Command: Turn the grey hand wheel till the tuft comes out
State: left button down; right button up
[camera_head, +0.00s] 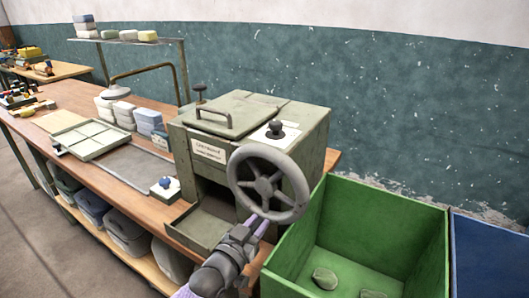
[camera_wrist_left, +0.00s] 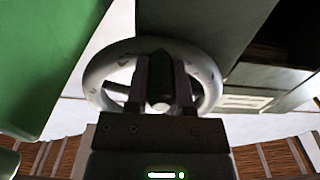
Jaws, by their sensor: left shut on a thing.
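The grey hand wheel (camera_head: 265,187) stands on the front right of a grey-green box machine (camera_head: 305,125). It also shows in the left wrist view (camera_wrist_left: 97,75). My left gripper (camera_head: 256,220) reaches up from below and is shut on the lower part of the wheel; in the left wrist view its two fingers (camera_wrist_left: 161,85) stand either side of a dark part with a light tip. An open chute tray (camera_head: 203,228) below the machine's dark front opening looks empty. I see no tuft. My right gripper is out of view.
A green bin (camera_head: 385,225) with a few green lumps stands close to the right of the wheel, a blue bin (camera_head: 490,262) beyond it.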

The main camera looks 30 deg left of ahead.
aim_at(240, 199)
pick_arm(q)
jog(key=shift+s+d+f, duration=0.1)
jog(key=shift+f, duration=0.15)
jog(key=a, duration=0.3)
jog(key=shift+a+r, duration=0.2)
jog(key=shift+a, duration=0.05)
jog(key=shift+a+r, duration=0.55)
jog(key=shift+a, duration=0.25)
jog(key=shift+a+r, duration=0.55)
jog(key=shift+a, duration=0.25)
